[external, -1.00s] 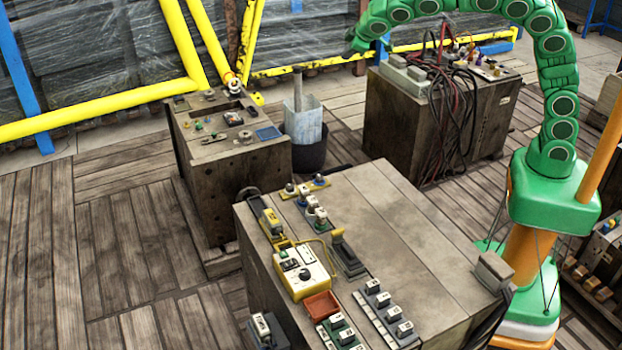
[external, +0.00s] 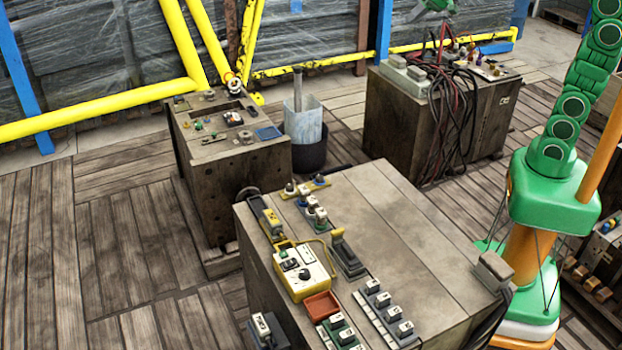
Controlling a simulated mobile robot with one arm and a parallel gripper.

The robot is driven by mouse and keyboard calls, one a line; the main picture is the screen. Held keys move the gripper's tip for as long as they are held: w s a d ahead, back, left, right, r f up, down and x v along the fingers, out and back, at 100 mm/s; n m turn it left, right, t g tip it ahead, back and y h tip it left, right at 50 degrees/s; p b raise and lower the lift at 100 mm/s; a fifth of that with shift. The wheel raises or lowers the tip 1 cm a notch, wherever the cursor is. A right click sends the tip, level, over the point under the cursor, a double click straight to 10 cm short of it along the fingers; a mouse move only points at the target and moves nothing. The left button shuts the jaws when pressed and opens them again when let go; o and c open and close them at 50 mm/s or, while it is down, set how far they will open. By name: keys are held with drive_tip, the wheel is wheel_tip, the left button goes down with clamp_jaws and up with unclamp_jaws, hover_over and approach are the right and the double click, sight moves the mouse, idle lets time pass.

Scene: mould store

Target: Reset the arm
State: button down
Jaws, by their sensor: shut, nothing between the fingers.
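My green segmented arm (external: 573,105) rises from its base at the right and leaves the top of the picture. My gripper (external: 415,17) shows at the top edge, cut off in part, pointing down to the left. It is small here, but it looks shut and empty. It hangs in the picture above the far wooden cabinet, and I see nothing held in it.
The near wooden cabinet (external: 400,220) carries a yellow control box (external: 302,272), a red tray (external: 322,306) and several switches. A smaller cabinet (external: 235,190) stands behind left. The far cabinet (external: 425,125) has hanging cables (external: 462,115). Plank floor at left is clear.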

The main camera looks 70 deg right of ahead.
drive_tip(key=s+a+f+n+g+y, duration=0.15)
drive_tip(key=s+a+f, duration=0.25)
drive_tip(key=s, duration=0.4)
drive_tip(key=s+a+f+n+g, duration=0.15)
drive_tip(key=s+a+f, duration=0.3)
drive_tip(key=s, duration=0.45)
drive_tip(key=s+f+n+g+h, duration=0.1)
drive_tip(key=s+f+n+g, duration=0.1)
drive_tip(key=s+f, duration=0.3)
drive_tip(key=s+d+f+n+g+h, duration=0.1)
drive_tip(key=s+f+n+g, duration=0.2)
drive_tip(key=s, duration=1.1)
wheel_tip(320, 180, down, 2)
drive_tip(key=shift+f+g, duration=0.15)
drive_tip(key=shift+g, duration=0.75)
drive_tip(key=shift+s+d, duration=0.1)
